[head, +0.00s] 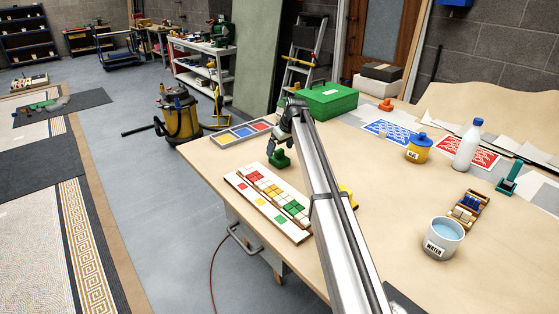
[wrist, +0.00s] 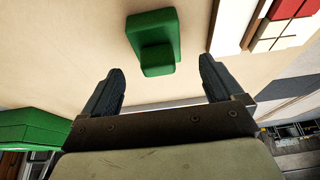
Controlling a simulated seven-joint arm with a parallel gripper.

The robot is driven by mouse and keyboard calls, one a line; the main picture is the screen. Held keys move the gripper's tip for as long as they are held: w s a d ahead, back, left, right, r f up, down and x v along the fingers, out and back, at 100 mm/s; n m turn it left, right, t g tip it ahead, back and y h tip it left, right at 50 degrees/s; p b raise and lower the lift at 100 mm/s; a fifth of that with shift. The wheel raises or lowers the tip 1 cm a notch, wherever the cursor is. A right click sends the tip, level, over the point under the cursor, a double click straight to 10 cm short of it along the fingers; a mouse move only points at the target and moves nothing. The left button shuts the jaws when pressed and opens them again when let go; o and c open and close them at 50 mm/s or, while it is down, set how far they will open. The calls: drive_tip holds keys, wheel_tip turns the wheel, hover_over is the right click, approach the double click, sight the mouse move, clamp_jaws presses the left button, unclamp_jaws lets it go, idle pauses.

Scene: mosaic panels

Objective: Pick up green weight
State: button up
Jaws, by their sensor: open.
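The green weight (head: 279,159) is a small stepped block on the table, just behind the mosaic panel in the head view. In the wrist view the green weight (wrist: 153,35) lies past my fingertips, laterally between the two fingers. My gripper (wrist: 161,66) is open and empty. In the head view my gripper (head: 276,144) hangs close above the weight, and its fingers are small and partly hidden there. I see no contact with the weight.
The mosaic panel (head: 235,181) with coloured tiles lies right next to the weight. A tray of coloured squares (head: 226,140) lies near the table's left edge. A green box (head: 328,104) stands behind. The water pot (head: 436,253) and glue pot (head: 418,155) are farther right.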

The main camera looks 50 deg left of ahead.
sight(280, 150)
drive_tip(key=shift+x, duration=2.4)
drive_tip(key=shift+d, duration=0.1)
drive_tip(key=shift+c, duration=0.3)
drive_tip(key=shift+w, duration=0.1)
drive_tip(key=c, duration=1.5)
